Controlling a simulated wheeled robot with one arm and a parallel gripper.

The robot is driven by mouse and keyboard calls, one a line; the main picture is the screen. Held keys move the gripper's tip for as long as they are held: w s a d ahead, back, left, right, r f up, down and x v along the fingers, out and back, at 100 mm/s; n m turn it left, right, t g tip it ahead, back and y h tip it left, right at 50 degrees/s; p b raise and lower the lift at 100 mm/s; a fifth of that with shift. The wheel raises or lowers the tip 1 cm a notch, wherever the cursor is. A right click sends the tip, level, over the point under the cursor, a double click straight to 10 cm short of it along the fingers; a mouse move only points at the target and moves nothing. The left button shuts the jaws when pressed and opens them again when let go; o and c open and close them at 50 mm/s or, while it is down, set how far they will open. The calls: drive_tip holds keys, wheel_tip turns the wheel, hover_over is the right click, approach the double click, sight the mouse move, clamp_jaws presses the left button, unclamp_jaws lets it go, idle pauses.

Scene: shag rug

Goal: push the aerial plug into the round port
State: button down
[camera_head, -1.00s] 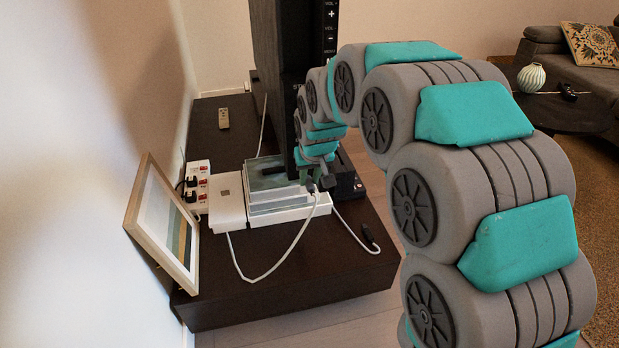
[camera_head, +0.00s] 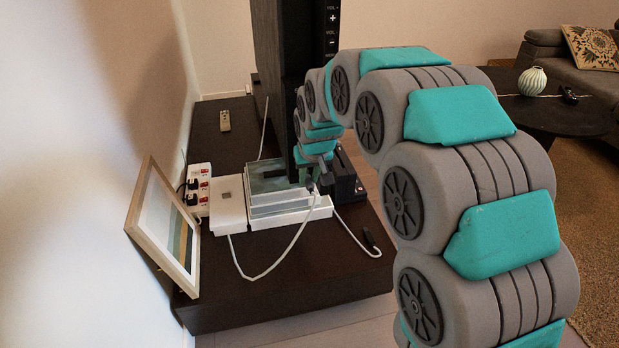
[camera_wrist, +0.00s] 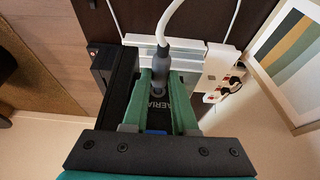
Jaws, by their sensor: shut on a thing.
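My gripper (camera_wrist: 160,88) is shut on the aerial plug (camera_wrist: 160,68), a dark grey plug held between two green fingers, with a thick white cable running from its back end. The plug's front end is close to a dark panel (camera_wrist: 120,97) that bears a partly covered "AERIAL" label. The round port is hidden, so I cannot tell whether the plug touches it or is in it. In the head view, my gripper (camera_head: 323,181) is small and low beside the tall black TV (camera_head: 278,95), and the white cable loops down from there.
A stack of boxes (camera_head: 280,200), a white box (camera_head: 228,204) and a power strip (camera_head: 198,187) stand on the dark bench (camera_head: 290,285). A picture frame (camera_head: 165,228) leans on the wall. A loose cable end (camera_head: 371,240) lies at the right. A remote (camera_head: 224,121) lies farther back.

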sight(311, 185)
drive_tip(key=shift+w+a, duration=0.2)
drive_tip(key=shift+w, duration=0.5)
drive_tip(key=c, duration=0.6)
unclamp_jaws()
drive_tip(key=v, duration=0.7)
drive_tip(key=shift+s+r+b, duration=0.15)
drive_tip(key=shift+r+b, duration=0.15)
drive_tip(key=shift+r, duration=0.05)
drive_tip(key=shift+d, duration=0.1)
drive_tip(key=s+d+f+m+g, duration=0.1)
drive_tip(key=s+d, duration=0.4)
drive_tip(key=s, duration=0.8)
drive_tip(key=s+d+f+m+g, duration=0.1)
drive_tip(key=s+d, duration=0.5)
drive_tip(key=s, duration=0.8)
drive_tip(key=s+d+f+m+g+h, duration=0.1)
drive_tip(key=s+d+f+g, duration=0.2)
drive_tip(key=s, duration=1.1)
drive_tip(key=shift+s+d+f+g, duration=0.1)
drive_tip(key=shift+d+g, duration=0.2)
drive_tip(key=shift+d, duration=0.55)
drive_tip(key=shift+s+d+f+g, duration=0.1)
drive_tip(key=shift+d+g, duration=0.2)
drive_tip(key=shift+d, duration=0.55)
